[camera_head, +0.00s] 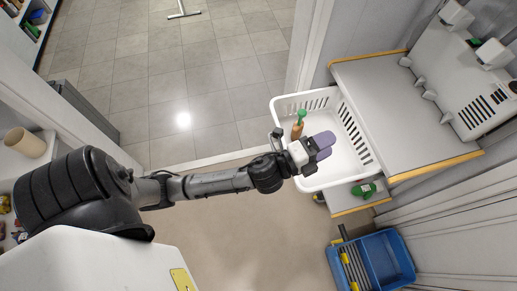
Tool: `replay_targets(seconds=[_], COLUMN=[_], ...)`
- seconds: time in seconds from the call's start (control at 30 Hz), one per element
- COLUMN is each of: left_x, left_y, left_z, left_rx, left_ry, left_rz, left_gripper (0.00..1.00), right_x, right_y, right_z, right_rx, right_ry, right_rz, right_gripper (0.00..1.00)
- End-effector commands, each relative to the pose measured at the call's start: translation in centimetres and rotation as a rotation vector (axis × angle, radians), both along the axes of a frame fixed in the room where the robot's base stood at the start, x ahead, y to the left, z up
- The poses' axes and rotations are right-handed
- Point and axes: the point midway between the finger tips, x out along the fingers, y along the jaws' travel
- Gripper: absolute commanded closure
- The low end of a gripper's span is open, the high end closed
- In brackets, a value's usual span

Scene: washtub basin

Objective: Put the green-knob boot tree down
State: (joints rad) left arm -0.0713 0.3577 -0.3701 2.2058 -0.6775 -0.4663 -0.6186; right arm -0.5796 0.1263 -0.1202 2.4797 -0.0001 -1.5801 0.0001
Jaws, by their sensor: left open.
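The green-knob boot tree (297,131) has a wooden-brown body and a green knob on top. It stands roughly upright inside the left part of the white washtub basin (366,160), near the basin's left wall. A small gap seems to lie between the fingers and the boot tree, but contact is hard to judge from above. The boot tree's lower end is partly hidden by my wrist. My right gripper is out of view.
A grey counter (385,115) with wooden edging adjoins the basin's right side. A green item (364,190) lies on a low ledge below the basin. A blue bucket (383,258) stands at lower right.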

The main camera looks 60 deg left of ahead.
Motion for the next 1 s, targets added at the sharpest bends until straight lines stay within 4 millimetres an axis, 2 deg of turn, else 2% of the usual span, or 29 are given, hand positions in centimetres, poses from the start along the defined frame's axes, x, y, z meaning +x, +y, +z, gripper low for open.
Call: replay_targets(seconds=[0.03,0.1,0.17,0.2,0.3,0.4,0.5,0.63,0.77,1.0], left_x=[-1.5,-3.9,-6.4,-8.3,-13.2,-17.6,-21.0,-23.7,-24.7,-24.7], left_y=[1.4,3.1,4.1,4.5,5.0,4.9,4.6,4.3,4.1,4.1], left_z=[-2.5,-6.0,-8.8,-10.6,-14.0,-16.1,-17.2,-17.8,-17.9,-17.9], left_rx=[-0.163,-0.377,-0.542,-0.640,-0.845,-0.988,-1.080,-1.140,-1.160,-1.160], left_ry=[0.150,0.351,0.515,0.617,0.844,1.023,1.152,1.248,1.285,1.287], left_rz=[0.078,0.193,0.293,0.358,0.516,0.654,0.759,0.844,0.875,0.876], left_gripper=[0.42,0.42,0.42,0.42,0.42,0.42,0.42,0.42,0.42,0.42], right_x=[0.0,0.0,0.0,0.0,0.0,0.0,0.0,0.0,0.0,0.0], right_y=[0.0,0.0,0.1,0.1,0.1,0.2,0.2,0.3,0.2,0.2], right_z=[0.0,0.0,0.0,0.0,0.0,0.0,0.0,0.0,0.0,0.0], right_rx=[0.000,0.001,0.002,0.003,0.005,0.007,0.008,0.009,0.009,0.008], right_ry=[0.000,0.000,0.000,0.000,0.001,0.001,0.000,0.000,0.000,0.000], right_rz=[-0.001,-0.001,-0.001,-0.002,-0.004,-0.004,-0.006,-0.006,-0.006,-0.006], right_gripper=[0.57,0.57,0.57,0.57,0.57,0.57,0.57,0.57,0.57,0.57])
